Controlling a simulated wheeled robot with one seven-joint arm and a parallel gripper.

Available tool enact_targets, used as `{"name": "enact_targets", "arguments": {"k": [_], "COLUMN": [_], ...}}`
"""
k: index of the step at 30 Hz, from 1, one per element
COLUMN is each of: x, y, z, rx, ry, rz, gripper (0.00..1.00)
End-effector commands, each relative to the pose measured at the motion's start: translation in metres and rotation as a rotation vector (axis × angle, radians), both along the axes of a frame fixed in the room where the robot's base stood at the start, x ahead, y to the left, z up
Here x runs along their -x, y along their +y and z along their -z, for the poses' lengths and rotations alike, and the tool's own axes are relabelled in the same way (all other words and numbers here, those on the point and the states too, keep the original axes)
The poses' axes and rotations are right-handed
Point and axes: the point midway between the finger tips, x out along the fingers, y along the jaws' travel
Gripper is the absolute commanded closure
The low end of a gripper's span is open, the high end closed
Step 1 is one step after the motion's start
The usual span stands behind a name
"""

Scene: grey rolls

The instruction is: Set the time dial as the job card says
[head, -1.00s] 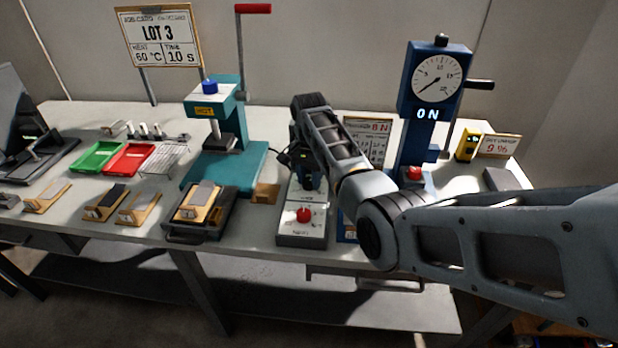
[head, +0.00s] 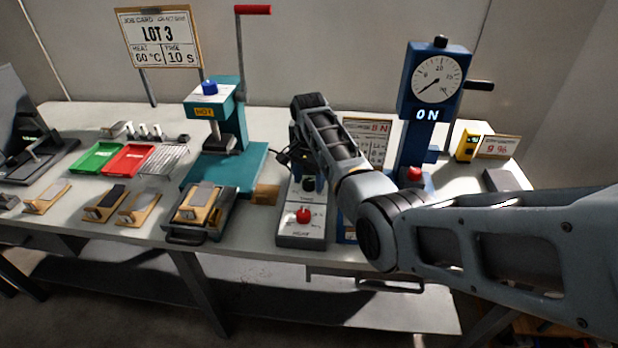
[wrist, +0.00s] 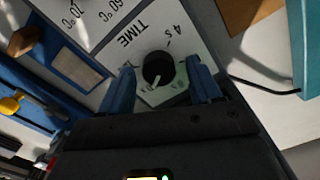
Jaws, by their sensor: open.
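The job card (head: 157,38) at the back left reads LOT 3, heat 60 °C, time 10 s. The time dial (wrist: 158,67) is a round black knob with a white pointer, on a pale panel marked TIME in the wrist view. A "4 s" mark is readable beside it; the other time marks are too faint to read. The pointer aims away from TIME, towards my palm. My gripper (wrist: 160,88) is open, with one blue finger on each side of the knob; I cannot tell whether they touch it.
The control box (head: 288,238) has a red knob (head: 303,214) at its front. A teal press (head: 243,150) stands to its left, a blue gauge stand (head: 407,135) to its right. A dark tray (head: 183,238) with a wooden holder lies front left. A black cable (wrist: 262,88) runs close by.

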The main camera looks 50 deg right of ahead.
Motion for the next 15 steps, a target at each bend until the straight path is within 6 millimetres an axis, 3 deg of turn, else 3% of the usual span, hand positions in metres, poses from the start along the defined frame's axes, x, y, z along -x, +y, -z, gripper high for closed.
{"name": "enact_targets", "arguments": {"k": [5,15], "x": [0.0,-0.001], "y": [0.0,0.0], "z": [-0.007,-0.06], "rx": [0.0,0.0], "ry": [0.0,-0.003], "rz": [0.0,0.0], "gripper": [0.37,0.37]}}
